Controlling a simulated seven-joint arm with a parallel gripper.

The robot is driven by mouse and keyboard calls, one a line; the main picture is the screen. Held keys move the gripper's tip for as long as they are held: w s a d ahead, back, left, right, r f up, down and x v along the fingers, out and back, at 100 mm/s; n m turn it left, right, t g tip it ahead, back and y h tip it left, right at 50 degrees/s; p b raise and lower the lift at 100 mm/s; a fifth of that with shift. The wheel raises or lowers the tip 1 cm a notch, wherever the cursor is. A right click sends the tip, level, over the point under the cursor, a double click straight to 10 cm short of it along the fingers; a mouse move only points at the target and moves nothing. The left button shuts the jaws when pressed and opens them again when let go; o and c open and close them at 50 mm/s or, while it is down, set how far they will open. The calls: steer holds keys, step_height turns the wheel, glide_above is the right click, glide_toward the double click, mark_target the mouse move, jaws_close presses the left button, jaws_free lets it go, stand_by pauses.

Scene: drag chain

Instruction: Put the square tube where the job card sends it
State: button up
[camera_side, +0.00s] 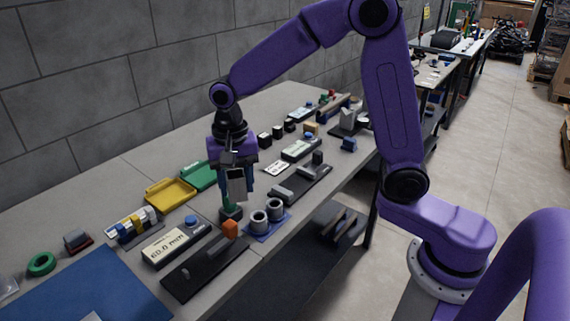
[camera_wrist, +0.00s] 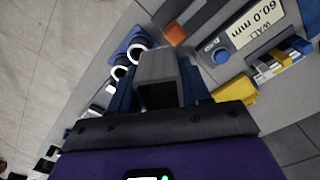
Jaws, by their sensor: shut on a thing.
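My gripper (camera_side: 235,173) is shut on the grey square tube (camera_side: 237,187) and holds it above the bench, near the front edge. In the wrist view my gripper (camera_wrist: 158,84) has a dark blue finger on each side of the square tube (camera_wrist: 157,66), whose dark open end faces the camera.
A gauge (camera_side: 172,247) reading 60.0 mm, an orange block (camera_side: 230,229) on a black rail (camera_side: 203,270), and two grey rings on a blue plate (camera_side: 280,223) stand close by. Yellow (camera_side: 170,194) and green (camera_side: 198,177) trays lie behind. Bare bench shows at left.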

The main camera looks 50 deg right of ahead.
steer(key=a+f+n, duration=0.2)
steer(key=a+n, duration=0.1)
steer(key=a, duration=0.5)
steer(key=a+f+n, duration=0.1)
steer(key=a+n, duration=0.3)
steer(key=a, duration=0.4)
steer(key=shift+w+a+f, duration=0.3)
steer(key=shift+w+f, duration=0.1)
steer(key=shift+w, duration=0.05)
steer(key=shift+f, duration=0.1)
glide_above(184, 272)
steer(key=shift+f, duration=2.5)
steer(key=shift+f, duration=1.7)
steer(key=o, duration=1.3)
steer(key=shift+r, duration=0.1)
step_height(184, 272, up, 17)
steer(key=shift+r, duration=0.15)
